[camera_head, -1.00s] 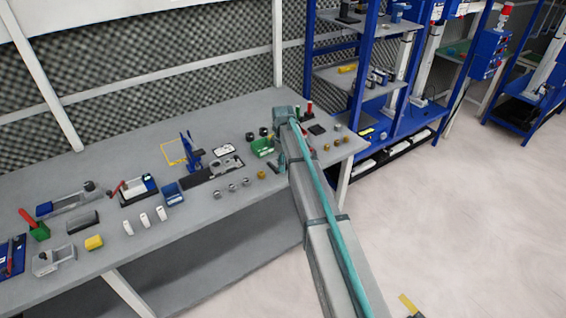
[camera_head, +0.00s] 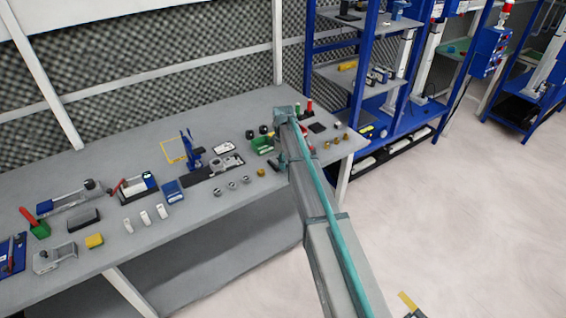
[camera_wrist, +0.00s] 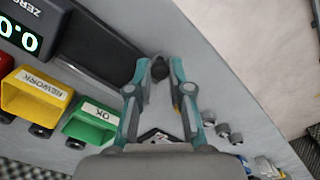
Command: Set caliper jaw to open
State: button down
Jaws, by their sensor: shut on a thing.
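In the wrist view, my gripper (camera_wrist: 159,72) has its two teal fingers closed around a small dark piece (camera_wrist: 159,68). I cannot tell for certain that this piece is the caliper jaw. A grey device with a digital readout (camera_wrist: 22,38), lettered "ZERO" and showing green digits, is at the upper left. A dark flat panel (camera_wrist: 98,46) lies between it and my fingers. In the head view my gripper (camera_head: 281,163) is low over the bench's right part, mostly hidden by my arm. I cannot make out the caliper there.
A yellow REWORK bin (camera_wrist: 36,95) and a green OK bin (camera_wrist: 90,126) stand left of my fingers. Several metal cylinders (camera_wrist: 221,129) are on the right. The grey bench (camera_head: 130,245) holds other tools further left. A blue shelf rack (camera_head: 362,70) stands beyond its right end.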

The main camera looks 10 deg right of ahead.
jog(key=w+d, duration=0.1)
jog(key=d, duration=0.1)
jog(key=w+d, duration=0.1)
jog(key=d, duration=0.1)
jog(key=w+d+b, duration=0.1)
jog(key=d, duration=0.1)
jog(key=shift+d, duration=0.4)
jog(key=c, duration=1.1)
grip_release()
jog(key=shift+d, duration=0.1)
jog(key=shift+o, duration=0.2)
jog(key=shift+r, duration=0.1)
notch_tip(320, 180, up, 12)
